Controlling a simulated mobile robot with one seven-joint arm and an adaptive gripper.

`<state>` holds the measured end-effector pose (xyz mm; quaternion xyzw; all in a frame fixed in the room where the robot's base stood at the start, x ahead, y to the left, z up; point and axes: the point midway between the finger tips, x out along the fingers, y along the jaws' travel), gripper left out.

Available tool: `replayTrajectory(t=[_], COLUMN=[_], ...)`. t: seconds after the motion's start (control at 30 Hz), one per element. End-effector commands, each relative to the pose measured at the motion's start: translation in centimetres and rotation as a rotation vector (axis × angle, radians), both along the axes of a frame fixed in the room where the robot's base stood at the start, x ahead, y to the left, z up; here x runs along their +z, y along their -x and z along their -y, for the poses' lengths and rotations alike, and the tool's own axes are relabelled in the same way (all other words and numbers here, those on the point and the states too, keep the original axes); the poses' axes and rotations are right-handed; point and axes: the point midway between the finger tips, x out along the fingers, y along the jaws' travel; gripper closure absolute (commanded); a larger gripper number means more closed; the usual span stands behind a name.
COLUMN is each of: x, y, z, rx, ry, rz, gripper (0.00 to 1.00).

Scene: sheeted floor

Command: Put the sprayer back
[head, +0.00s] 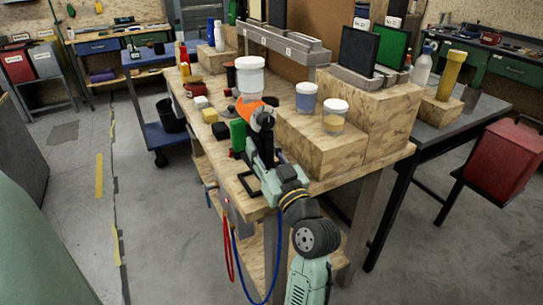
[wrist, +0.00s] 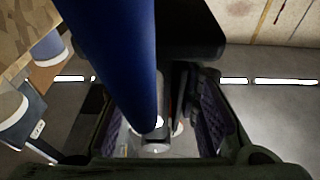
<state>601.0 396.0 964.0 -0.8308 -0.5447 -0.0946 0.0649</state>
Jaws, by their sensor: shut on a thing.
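My gripper (head: 257,112) is over the left part of the wooden workbench, near a large white-lidded jar. In the wrist view my gripper (wrist: 152,128) is shut, with its purple-padded fingers on either side of a long blue cylindrical body (wrist: 118,60). I take this body to be the sprayer; it is cropped at the top, so its full shape cannot be told. A black part lies to its right in the wrist view. In the head view the held thing is mostly hidden; an orange piece (head: 245,108) shows at the gripper.
The white-lidded jar (head: 250,78) stands close behind the gripper. Two smaller jars (head: 306,98) (head: 334,117) stand on a wooden block to the right. A green block (head: 238,135) is near the front edge. A clear spray-type bottle (head: 422,72) stands far right. Floor (head: 150,230) at left is clear.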

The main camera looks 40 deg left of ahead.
Motion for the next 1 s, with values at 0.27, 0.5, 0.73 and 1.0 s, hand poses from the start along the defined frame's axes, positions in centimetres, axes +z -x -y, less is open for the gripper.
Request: replayTrajectory(t=[0.27, 0.5, 0.73, 1.0], x=[-0.2, -3.1, -3.5, -3.9], y=[-1.9, -1.8, -1.9, -1.9], z=[1.2, 1.2, 1.3, 1.2], rx=[0.003, 0.003, 0.0, 0.0], ry=[-0.003, -0.002, -0.006, 0.0], rz=[0.001, -0.002, 0.002, -0.002], gripper=[0.81, 0.81, 0.81, 0.66])
